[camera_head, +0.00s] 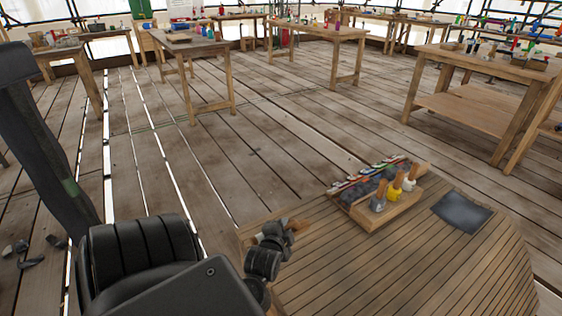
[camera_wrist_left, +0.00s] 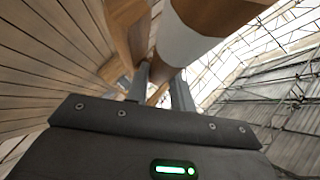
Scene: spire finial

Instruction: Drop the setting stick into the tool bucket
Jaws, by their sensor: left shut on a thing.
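In the left wrist view my left gripper (camera_wrist_left: 160,86) is shut on a thick brown rod with a white band (camera_wrist_left: 190,42), which I take to be the setting stick. The rod runs up and to the right, out of the picture. In the head view only a small brown bit (camera_head: 302,225) shows by the fingers, and the rest is hidden or too small to tell. I cannot make out a tool bucket in either view. My right gripper is not in view.
On the round table stand a wooden tray (camera_head: 385,215) with several wooden-handled tools, a row of small coloured items (camera_head: 365,174) and a dark flat sheet (camera_head: 461,212). Workbenches (camera_head: 465,105) stand beyond. The plank floor (camera_head: 250,160) between is mostly clear. Dark scraps (camera_head: 30,262) lie at left.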

